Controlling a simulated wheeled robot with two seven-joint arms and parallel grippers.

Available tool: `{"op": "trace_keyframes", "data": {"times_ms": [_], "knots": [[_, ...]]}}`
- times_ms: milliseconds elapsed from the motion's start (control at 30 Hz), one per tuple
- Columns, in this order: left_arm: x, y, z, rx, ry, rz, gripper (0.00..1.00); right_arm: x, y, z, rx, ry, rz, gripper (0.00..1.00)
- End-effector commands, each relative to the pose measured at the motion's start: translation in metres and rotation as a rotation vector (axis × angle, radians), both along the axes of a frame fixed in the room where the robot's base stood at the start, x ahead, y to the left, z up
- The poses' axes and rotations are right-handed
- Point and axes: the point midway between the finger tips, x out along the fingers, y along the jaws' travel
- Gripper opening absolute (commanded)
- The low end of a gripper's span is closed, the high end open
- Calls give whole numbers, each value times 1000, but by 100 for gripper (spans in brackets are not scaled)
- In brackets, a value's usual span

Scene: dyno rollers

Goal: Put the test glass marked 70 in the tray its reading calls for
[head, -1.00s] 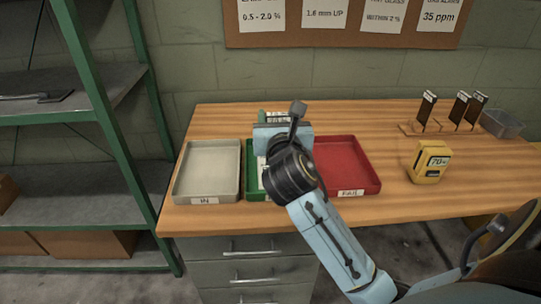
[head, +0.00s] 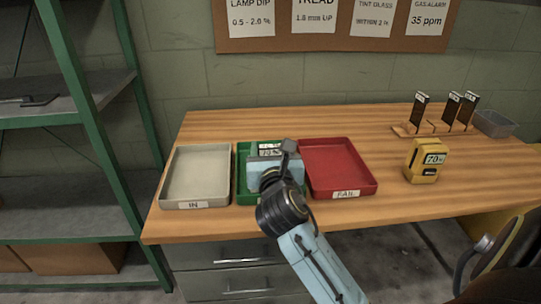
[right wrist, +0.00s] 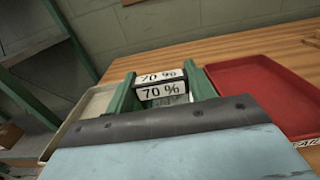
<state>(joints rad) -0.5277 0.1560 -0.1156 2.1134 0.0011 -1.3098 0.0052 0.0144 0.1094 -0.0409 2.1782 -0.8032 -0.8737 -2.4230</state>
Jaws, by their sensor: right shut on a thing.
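The test glass (head: 270,148) is at the green tray (head: 241,188), between the other two trays. My right gripper (head: 268,160) is shut on it, over the green tray. In the right wrist view two white 70 % labels show at the glass (right wrist: 160,92), with green edges on both sides. My gripper hides most of the glass and the green tray's label, and I cannot tell if the glass touches the tray floor. A yellow meter (head: 427,160) showing 70 % stands on the right of the bench. My left gripper is not in view.
The grey IN tray (head: 197,176) is left of the green tray, and the red FAIL tray (head: 337,167) is right of it. Dark glasses stand in wooden holders (head: 411,131) near a grey bin (head: 494,124). The bench (head: 390,200) is clear before the meter.

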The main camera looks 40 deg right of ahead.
Motion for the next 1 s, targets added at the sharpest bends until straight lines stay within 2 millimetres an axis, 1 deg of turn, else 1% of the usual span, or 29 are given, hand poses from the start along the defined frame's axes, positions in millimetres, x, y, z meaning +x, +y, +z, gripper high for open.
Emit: {"op": "trace_keyframes", "data": {"times_ms": [33,133,467,500,667,900,1000], "knots": [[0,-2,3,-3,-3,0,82,0,0,-3,-1,-1,0,26],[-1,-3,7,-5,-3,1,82,0,0,-4,-1,-2,0,26],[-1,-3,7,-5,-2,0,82,0,0,-6,-1,0,0,26],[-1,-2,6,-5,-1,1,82,0,0,-7,-1,0,-1,55],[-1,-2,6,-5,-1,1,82,0,0,-7,-1,-1,0,76],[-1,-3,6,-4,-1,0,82,0,0,-6,-1,-1,0,76],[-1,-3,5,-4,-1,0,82,0,0,-3,1,-3,0,76]]}}
